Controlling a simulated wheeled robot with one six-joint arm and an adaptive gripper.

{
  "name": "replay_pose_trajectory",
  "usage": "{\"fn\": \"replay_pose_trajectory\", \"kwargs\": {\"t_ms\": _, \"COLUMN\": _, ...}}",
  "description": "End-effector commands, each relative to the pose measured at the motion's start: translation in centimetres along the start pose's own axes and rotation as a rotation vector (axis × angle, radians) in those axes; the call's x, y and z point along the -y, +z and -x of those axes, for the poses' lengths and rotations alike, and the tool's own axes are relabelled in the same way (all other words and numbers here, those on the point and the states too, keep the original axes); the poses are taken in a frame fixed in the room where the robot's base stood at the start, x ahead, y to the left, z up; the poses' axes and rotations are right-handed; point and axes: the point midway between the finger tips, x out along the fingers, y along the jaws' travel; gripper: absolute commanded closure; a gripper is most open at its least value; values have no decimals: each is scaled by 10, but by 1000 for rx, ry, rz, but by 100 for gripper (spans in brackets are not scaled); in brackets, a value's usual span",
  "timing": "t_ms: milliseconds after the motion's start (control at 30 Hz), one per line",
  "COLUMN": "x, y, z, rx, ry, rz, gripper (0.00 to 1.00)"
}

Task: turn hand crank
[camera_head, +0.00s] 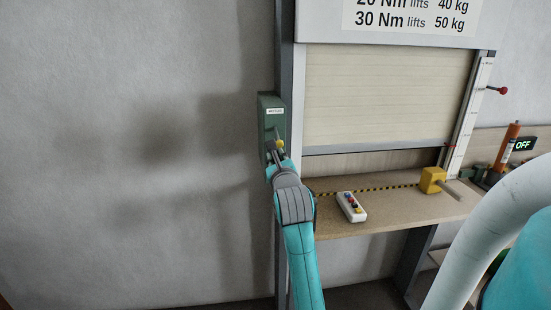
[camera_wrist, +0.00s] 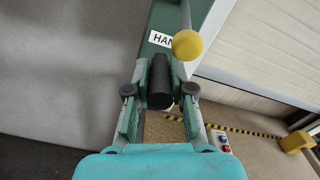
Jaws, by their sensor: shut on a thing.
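The green hand crank box (camera_head: 271,106) is mounted on the grey upright left of the shutter. It also shows in the wrist view (camera_wrist: 166,22), with a label partly reading "HAN". My gripper (camera_head: 275,160) is at the lower part of this box. In the wrist view its fingers (camera_wrist: 160,80) are on either side of a dark cylindrical crank grip (camera_wrist: 159,90) and shut on it. A yellow ball (camera_wrist: 187,45) on a thin grey rod is just above and right of the grip; it also shows in the head view (camera_head: 280,144). The crank arm behind the grip is mostly hidden.
The cream shutter (camera_head: 385,95) is partly lowered, with a gap above the wooden bench (camera_head: 385,213). A button box (camera_head: 351,206) and a yellow block (camera_head: 432,180) with a rod are on the bench. A red-knobbed lever (camera_head: 502,90) and an "OFF" sign (camera_head: 523,144) are at right.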

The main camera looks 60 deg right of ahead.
Motion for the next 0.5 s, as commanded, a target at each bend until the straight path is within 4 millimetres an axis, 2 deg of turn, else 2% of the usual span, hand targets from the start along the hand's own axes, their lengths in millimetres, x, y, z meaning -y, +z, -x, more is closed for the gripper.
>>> {"fn": "replay_pose_trajectory", "kwargs": {"t_ms": 33, "x": 0, "y": -3, "z": -1, "rx": -8, "ry": -1, "rz": 2, "gripper": 70}}
{"fn": "replay_pose_trajectory", "kwargs": {"t_ms": 100, "x": 0, "y": -3, "z": -1, "rx": -7, "ry": 0, "rz": 2, "gripper": 53}}
{"fn": "replay_pose_trajectory", "kwargs": {"t_ms": 500, "x": 0, "y": -1, "z": 5, "rx": -3, "ry": 0, "rz": 2, "gripper": 52}}
